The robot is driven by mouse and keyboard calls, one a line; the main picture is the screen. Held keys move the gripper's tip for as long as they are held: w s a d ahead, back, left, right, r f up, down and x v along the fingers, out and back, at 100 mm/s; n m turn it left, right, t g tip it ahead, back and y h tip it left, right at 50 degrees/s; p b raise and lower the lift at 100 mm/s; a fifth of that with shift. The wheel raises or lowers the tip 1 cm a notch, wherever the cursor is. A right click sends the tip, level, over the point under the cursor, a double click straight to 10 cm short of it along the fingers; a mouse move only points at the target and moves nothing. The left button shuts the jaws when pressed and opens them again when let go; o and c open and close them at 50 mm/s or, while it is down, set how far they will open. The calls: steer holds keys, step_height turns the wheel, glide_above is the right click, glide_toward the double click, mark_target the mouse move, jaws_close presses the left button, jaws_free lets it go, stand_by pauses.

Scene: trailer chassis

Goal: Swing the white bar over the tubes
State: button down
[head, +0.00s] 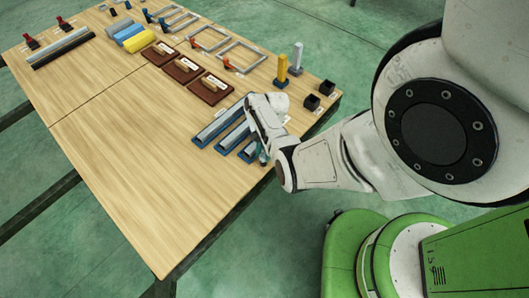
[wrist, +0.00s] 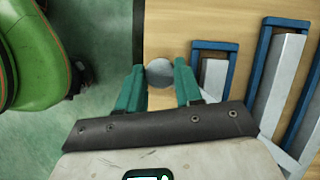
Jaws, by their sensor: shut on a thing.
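My gripper (wrist: 160,75) has its teal fingers on either side of a grey round piece (wrist: 161,72), shut on it. In the head view my gripper (head: 263,158) is low at the table's near right edge, mostly hidden by my arm. Beside it lie several blue frames (wrist: 230,46) with pale grey-white bars (wrist: 278,76) along them; the bars also show in the head view (head: 216,125). I cannot tell which one is the white bar, or whether the round piece belongs to it. Blue, pale and yellow tubes (head: 135,40) lie side by side at the far end.
The near left of the wooden table (head: 130,170) is bare.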

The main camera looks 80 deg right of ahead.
steer(key=n+g, duration=0.1)
steer(key=n, duration=0.2)
steer(key=n+g, duration=0.1)
steer(key=n, duration=0.2)
steer(key=shift+w+b, duration=0.15)
steer(key=shift+b, duration=0.25)
steer(key=shift+n, duration=0.4)
steer(key=c, duration=0.8)
jaws_free()
steer(key=shift+g, duration=0.3)
steer(key=p+v, duration=0.2)
steer(key=v, duration=0.8)
steer(key=shift+d+r, duration=0.2)
steer(key=shift+r, duration=0.1)
